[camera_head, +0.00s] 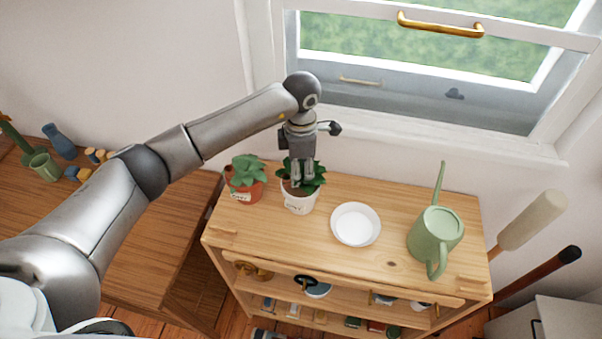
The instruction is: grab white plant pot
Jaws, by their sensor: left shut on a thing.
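The white plant pot (298,204) stands upright on the wooden shelf top, with a dark green leafy plant (314,181) in it and a small label on its front. My left gripper (301,181) points straight down into the pot from above, among the leaves. It is shut on the pot; its fingertips are partly hidden by the leaves and the rim. My right gripper is not in view.
A terracotta pot (246,189) with a succulent stands close on the left. A white bowl (356,225) and a green watering can (435,237) stand to the right on the shelf top (311,252). A window (420,70) is behind.

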